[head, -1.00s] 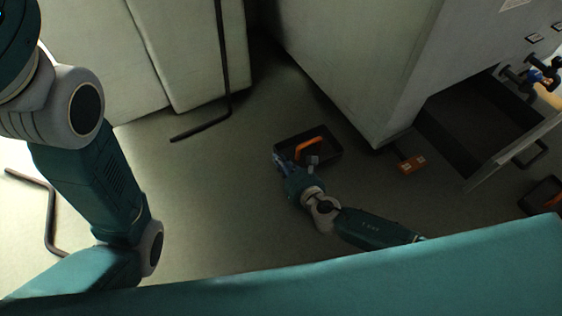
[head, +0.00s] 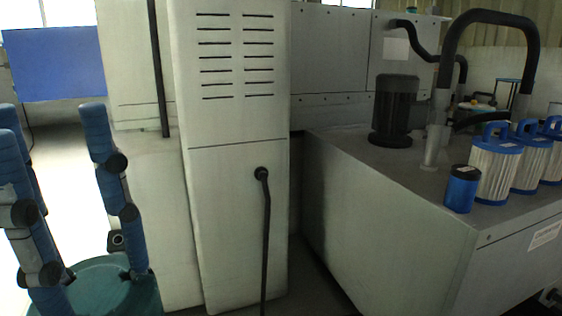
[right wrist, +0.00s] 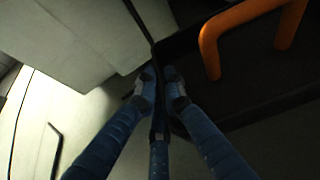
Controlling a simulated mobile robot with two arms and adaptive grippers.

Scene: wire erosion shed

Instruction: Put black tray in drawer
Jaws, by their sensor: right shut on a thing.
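The black tray (right wrist: 235,85) fills the right side of the right wrist view, with an orange handle-shaped thing (right wrist: 240,28) in it. My right gripper (right wrist: 160,88) is shut on the tray's edge, its blue fingers either side of it. The head view shows neither the tray nor my right gripper. My left gripper (head: 58,150) stands at the left of the head view, its blue fingers spread apart and pointing up, with nothing between them. The drawer is not in view in either current frame.
A tall grey cabinet (head: 238,210) with slots stands ahead. A grey machine (head: 390,215) at the right carries a black cylinder (head: 396,110), white-and-blue filter cartridges (head: 495,172), a small blue can (head: 461,189) and a hose (head: 490,18). A blue panel (head: 55,65) stands at far left.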

